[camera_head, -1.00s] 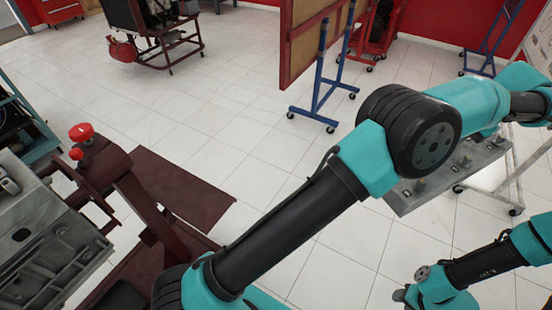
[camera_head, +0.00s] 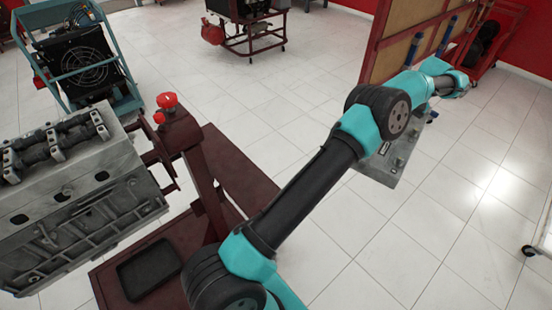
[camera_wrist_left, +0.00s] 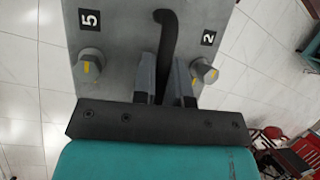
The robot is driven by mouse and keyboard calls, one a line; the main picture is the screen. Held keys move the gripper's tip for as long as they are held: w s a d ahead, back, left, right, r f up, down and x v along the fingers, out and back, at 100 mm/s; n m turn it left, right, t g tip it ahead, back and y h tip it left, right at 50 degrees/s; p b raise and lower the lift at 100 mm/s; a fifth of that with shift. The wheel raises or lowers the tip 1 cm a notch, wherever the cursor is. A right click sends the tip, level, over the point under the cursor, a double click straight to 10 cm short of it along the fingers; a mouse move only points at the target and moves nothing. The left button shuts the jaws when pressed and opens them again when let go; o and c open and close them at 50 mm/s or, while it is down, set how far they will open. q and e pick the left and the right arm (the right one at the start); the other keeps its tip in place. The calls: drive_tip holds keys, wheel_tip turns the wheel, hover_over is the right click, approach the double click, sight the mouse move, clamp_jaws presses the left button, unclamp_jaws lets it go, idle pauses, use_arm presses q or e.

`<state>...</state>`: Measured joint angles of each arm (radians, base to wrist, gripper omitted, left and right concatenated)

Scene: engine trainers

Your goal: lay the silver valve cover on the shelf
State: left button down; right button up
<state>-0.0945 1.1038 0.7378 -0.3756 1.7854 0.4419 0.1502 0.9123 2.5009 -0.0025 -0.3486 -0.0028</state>
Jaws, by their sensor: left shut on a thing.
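The silver valve cover (camera_head: 378,169) hangs in the air over the tiled floor, right of the middle of the head view, partly behind my left arm. In the head view my arm hides the fingers. My right gripper is out of view. I cannot make out the shelf.
A grey engine block (camera_head: 75,205) on a maroon stand (camera_head: 205,175) with a black tray (camera_head: 148,268) is at left. A teal-framed unit (camera_head: 85,65) stands behind. A wooden board (camera_head: 405,45) is at the back. A wheeled frame's edge (camera_head: 542,250) shows at far right. The floor between is clear.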

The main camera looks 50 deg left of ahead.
use_arm(q)
drive_tip(key=s+a+f+n+h, duration=0.1)
drive_tip(key=s+a+f+n, duration=0.25)
drive_tip(key=a, duration=0.85)
drive_tip(key=s+a+f+n+h, duration=0.1)
drive_tip(key=s+a+f+n, duration=0.2)
drive_tip(key=a, duration=1)
drive_tip(key=s+a+f+n+h, duration=0.25)
drive_tip(key=s+a, duration=0.25)
drive_tip(key=a, duration=0.7)
drive_tip(key=s+a+f+n+t, duration=0.1)
drive_tip(key=s+a+f+n, duration=0.2)
drive_tip(key=s+a, duration=0.9)
drive_tip(key=s+a+f+n+t+h, duration=0.1)
drive_tip(key=s+a+f+n, duration=0.2)
drive_tip(key=s+a, duration=1)
drive_tip(key=shift+s+f+t, duration=0.15)
drive_tip(key=shift+s+t, duration=0.1)
drive_tip(key=shift+t, duration=0.05)
